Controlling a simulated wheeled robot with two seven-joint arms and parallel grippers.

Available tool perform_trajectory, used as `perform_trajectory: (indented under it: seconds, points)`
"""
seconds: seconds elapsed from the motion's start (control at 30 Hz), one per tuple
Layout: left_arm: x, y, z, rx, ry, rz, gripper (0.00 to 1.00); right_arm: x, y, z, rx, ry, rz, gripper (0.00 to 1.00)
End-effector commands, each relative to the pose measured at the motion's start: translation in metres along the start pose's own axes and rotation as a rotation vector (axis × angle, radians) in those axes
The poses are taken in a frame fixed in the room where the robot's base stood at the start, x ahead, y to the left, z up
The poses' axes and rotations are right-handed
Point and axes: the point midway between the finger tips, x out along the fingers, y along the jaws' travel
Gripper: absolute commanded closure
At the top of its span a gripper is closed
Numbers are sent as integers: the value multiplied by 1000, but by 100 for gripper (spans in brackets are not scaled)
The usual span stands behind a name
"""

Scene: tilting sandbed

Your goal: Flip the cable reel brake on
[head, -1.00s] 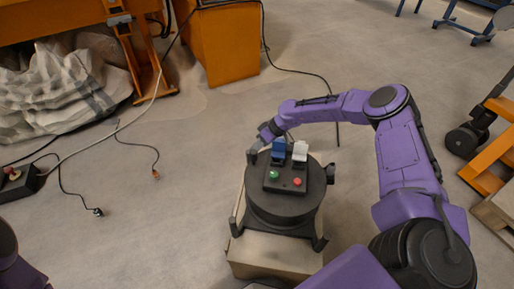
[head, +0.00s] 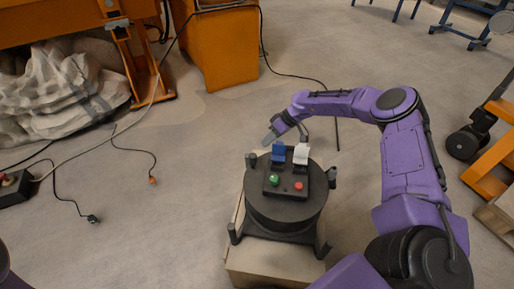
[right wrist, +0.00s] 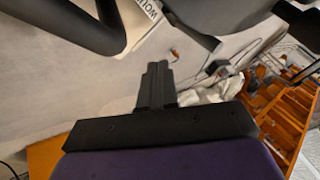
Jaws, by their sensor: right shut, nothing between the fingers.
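The cable reel (head: 285,210) is a round black drum in a black frame on a pale box. Its dark top panel (head: 290,185) carries a blue lever (head: 278,153), a white lever (head: 301,154), a green button (head: 274,180) and a red button (head: 298,186). I cannot tell which one is the brake. My right gripper (head: 268,139) is shut and empty, just beyond the blue lever and apart from it. In the right wrist view its black fingers (right wrist: 157,85) are together, with dark and grey reel parts close by at the top. My left gripper is out of view.
An orange cabinet (head: 219,50) stands at the back, with a white sack (head: 60,90) at the left. Loose cables and a small black control box (head: 14,187) lie on the floor at left. An orange wheeled frame (head: 490,150) is at right. Floor around the reel is mostly clear.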

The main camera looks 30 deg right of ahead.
Motion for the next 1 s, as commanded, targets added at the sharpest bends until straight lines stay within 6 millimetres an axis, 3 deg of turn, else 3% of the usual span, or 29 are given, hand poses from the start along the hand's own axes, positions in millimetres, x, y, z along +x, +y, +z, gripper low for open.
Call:
perform_trajectory:
  seconds: [0.03,0.1,0.33,0.8,1.0]
  points:
    - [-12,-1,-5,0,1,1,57,-20,-4,-4,-1,5,1,100]
    - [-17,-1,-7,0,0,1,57,-36,-7,-4,-2,4,0,100]
    - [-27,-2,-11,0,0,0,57,-69,-9,-1,-3,0,-1,100]
    - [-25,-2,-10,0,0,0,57,-73,-7,3,10,-6,-6,100]
    - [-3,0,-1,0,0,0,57,-64,12,20,208,-76,-106,100]
